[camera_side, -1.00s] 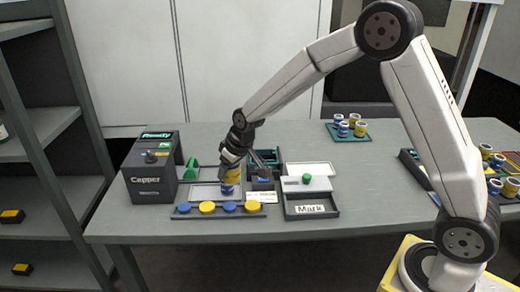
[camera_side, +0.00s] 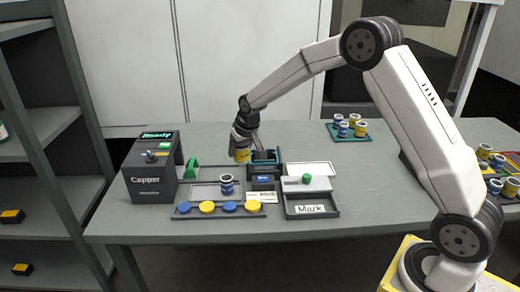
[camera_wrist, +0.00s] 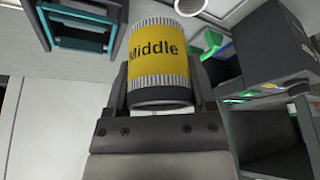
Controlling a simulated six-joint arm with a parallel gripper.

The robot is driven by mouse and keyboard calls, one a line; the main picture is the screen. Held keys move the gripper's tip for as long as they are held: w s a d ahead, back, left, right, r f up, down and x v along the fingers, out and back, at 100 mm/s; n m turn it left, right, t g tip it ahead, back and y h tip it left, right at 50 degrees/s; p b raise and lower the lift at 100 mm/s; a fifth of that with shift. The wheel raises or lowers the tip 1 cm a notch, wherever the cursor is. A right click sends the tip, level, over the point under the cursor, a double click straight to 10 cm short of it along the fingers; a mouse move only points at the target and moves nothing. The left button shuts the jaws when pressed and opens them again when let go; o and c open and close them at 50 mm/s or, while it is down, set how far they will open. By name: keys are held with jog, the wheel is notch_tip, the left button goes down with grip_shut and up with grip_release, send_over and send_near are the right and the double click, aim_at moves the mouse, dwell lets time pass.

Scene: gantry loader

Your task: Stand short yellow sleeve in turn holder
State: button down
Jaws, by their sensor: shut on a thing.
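My gripper (camera_side: 242,146) is shut on a yellow sleeve (camera_side: 242,157) and holds it above the table, up and behind the blue-and-white sleeve. In the wrist view the yellow sleeve (camera_wrist: 157,58) reads "Middle", has ribbed grey ends, and sits between the fingers. The blue-and-white sleeve (camera_side: 227,185) stands upright on a light grey tray. A dark fixture with a teal frame (camera_side: 265,157) lies just right of the held sleeve; its teal frame (camera_wrist: 80,28) shows at upper left in the wrist view. I cannot tell for sure whether this is the turn holder.
The dark Capper box (camera_side: 150,170) reads "Ready" at the left. A rail (camera_side: 185,213) with blue and yellow caps runs along the front. The Mark tray (camera_side: 312,211) is right of it. Several sleeves stand on a green mat (camera_side: 347,137) behind. The table's right middle is clear.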

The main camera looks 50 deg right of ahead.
jog(key=w+d+m+h, duration=0.2)
jog(key=d+m, duration=0.3)
jog(key=d, duration=0.8)
jog(key=shift+w+d+m+g, duration=0.3)
jog(key=shift+w+d, duration=0.05)
jog(key=shift+w, duration=0.05)
jog(key=shift+f, duration=0.2)
jog(key=shift+f, duration=4.3)
jog(key=shift+f, duration=0.15)
grip_release()
jog(key=shift+a, duration=0.1)
notch_tip(320, 180, up, 9)
